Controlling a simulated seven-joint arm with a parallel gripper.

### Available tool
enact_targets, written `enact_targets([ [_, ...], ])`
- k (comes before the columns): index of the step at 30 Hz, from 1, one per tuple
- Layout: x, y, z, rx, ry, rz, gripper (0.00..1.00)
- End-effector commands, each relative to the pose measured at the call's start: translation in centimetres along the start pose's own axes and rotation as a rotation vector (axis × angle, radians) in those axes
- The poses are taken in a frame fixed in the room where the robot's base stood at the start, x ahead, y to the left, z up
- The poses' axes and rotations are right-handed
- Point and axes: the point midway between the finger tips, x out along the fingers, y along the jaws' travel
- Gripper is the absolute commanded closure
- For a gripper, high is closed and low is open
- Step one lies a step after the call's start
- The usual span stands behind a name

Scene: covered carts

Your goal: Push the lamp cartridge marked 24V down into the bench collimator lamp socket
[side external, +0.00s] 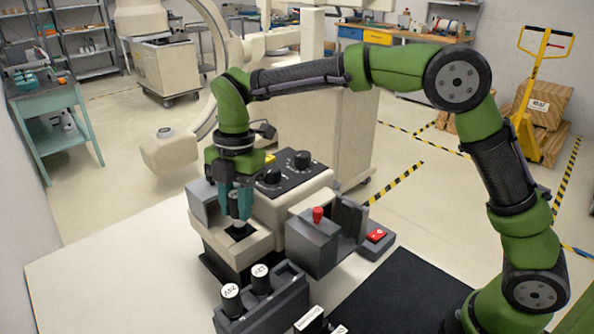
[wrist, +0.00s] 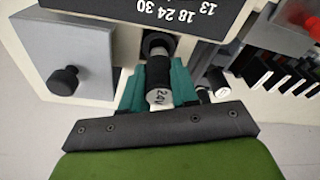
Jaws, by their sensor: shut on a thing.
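The black lamp cartridge with a white end label reading 24V (wrist: 159,98) is between the two teal fingers of my gripper (wrist: 158,82) in the wrist view. My gripper is shut on it. In the side view my gripper (side external: 238,212) points down over the lamp socket (side external: 236,240), a recess in the beige bench collimator (side external: 282,205). The cartridge's far end lines up with the dark round socket opening in the wrist view (wrist: 158,46). The fingers hide much of the cartridge in the side view, and I cannot tell how deep it sits.
A dark rack (side external: 262,308) in front holds other white-topped cartridges. A grey block with a red knob (side external: 318,215) stands right of the socket. A grey panel with a black knob (wrist: 65,80) is left in the wrist view. White table lies clear at left.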

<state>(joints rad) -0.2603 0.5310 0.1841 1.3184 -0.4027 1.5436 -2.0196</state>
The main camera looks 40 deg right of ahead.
Motion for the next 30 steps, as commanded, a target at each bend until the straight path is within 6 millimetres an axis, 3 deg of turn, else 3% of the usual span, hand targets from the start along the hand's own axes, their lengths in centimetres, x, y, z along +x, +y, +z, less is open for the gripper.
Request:
enact_targets([
  [30, 2.2, 0.0, 0.3, 0.001, 0.0, 0.0, 1.0],
])
